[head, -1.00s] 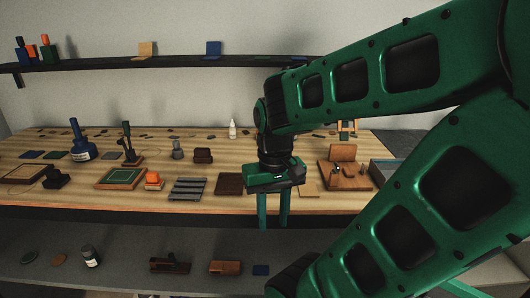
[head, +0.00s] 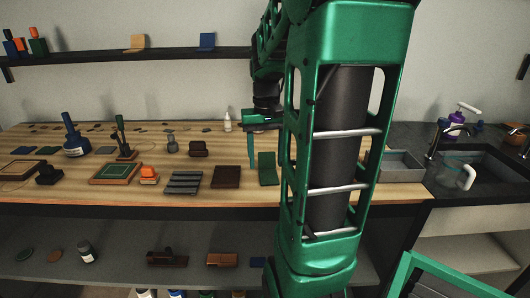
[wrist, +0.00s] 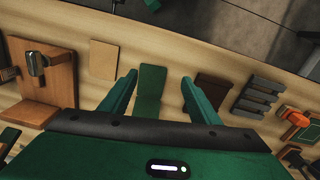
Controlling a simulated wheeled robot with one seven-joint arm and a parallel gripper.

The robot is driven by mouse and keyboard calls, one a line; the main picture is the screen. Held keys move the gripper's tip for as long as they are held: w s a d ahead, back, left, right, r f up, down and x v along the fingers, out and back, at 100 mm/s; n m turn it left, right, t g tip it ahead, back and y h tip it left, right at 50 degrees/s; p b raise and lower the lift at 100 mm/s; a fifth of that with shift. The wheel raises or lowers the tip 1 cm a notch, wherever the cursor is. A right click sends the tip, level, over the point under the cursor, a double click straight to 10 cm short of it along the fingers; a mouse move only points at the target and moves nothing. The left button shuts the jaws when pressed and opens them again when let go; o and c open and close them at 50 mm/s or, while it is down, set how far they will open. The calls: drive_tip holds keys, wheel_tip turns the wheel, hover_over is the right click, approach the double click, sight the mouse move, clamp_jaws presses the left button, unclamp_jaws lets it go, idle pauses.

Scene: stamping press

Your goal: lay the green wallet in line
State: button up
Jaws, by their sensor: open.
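The green wallet (head: 267,168) lies on the wooden workbench, to the right of a dark brown wallet (head: 226,177). In the wrist view the green wallet (wrist: 149,92) lies between a tan flat piece (wrist: 103,60) and the brown wallet (wrist: 212,90). It looks slightly tilted and has a crease across it. My gripper (wrist: 158,80) is open, with its two green fingers apart on either side of the wallet in that view.
A grey slatted rack (head: 183,182) stands left of the brown wallet. An orange-topped block (head: 149,174) and a green framed pad (head: 115,173) are further left. In the wrist view a wooden stand with a metal part (wrist: 45,75) is at the left. A sink (head: 480,175) lies far right.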

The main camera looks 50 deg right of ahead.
sight(268, 177)
drive_tip(key=d, duration=0.1)
drive_tip(key=w+d, duration=0.1)
drive_tip(key=d, duration=0.1)
drive_tip(key=shift+w+d+f, duration=0.15)
drive_tip(key=shift+w+d, duration=0.05)
drive_tip(key=shift+w, duration=0.15)
drive_tip(key=shift+w+d+f, duration=0.15)
drive_tip(key=shift+w+d, duration=0.05)
drive_tip(key=shift+d, duration=0.15)
wheel_tip(268, 177, down, 7)
drive_tip(key=shift+a+r, duration=0.1)
drive_tip(key=shift+r, duration=0.2)
drive_tip(key=c, duration=0.7)
